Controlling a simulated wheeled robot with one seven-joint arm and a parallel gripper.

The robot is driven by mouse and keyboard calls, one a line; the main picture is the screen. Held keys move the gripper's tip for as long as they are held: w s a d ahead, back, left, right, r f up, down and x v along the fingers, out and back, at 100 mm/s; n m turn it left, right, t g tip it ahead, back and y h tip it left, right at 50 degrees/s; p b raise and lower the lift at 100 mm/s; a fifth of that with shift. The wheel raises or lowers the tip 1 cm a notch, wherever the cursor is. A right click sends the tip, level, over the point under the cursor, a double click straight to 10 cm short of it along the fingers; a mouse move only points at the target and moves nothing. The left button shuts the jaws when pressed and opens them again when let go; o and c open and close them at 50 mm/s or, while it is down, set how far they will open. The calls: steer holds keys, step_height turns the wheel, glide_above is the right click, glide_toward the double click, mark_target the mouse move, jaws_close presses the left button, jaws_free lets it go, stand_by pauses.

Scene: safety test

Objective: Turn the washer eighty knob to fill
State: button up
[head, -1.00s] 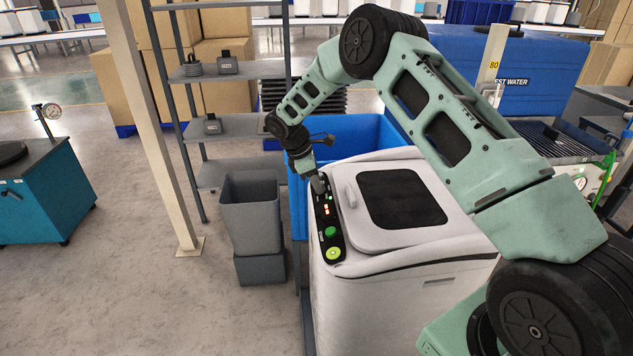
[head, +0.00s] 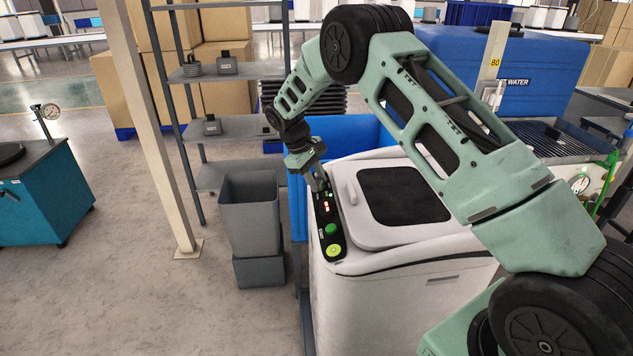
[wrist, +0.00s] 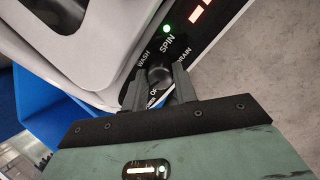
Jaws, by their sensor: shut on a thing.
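The white washer (head: 440,300) stands in the middle of the head view, with a black control panel (head: 331,238) along its left edge. In the wrist view the panel's dark knob (wrist: 158,72) sits among labels; WASH, SPIN and DRAIN can be read, others are partly covered. A green light (wrist: 168,30) glows near SPIN. My gripper (wrist: 160,88) is shut on the knob, with one finger on each side. In the head view my gripper (head: 321,182) reaches down to the panel's far end and hides the knob there.
The panel has a green button (head: 330,230) and a yellow-green button (head: 333,251) nearer the front. A blue bin (head: 360,135) stands behind the washer. Grey bins (head: 250,215) and a post (head: 155,120) stand to the left. A blue HOT WATER tank is at the back right.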

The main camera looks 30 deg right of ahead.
steer(key=shift+w+r+m+b, duration=0.1)
steer(key=shift+m+b, duration=0.2)
steer(key=shift+m, duration=1.3)
steer(key=o, duration=1)
steer(key=b+v, duration=0.1)
steer(key=v, duration=1.6)
steer(key=shift+r+b, duration=0.2)
steer(key=shift+b, duration=0.15)
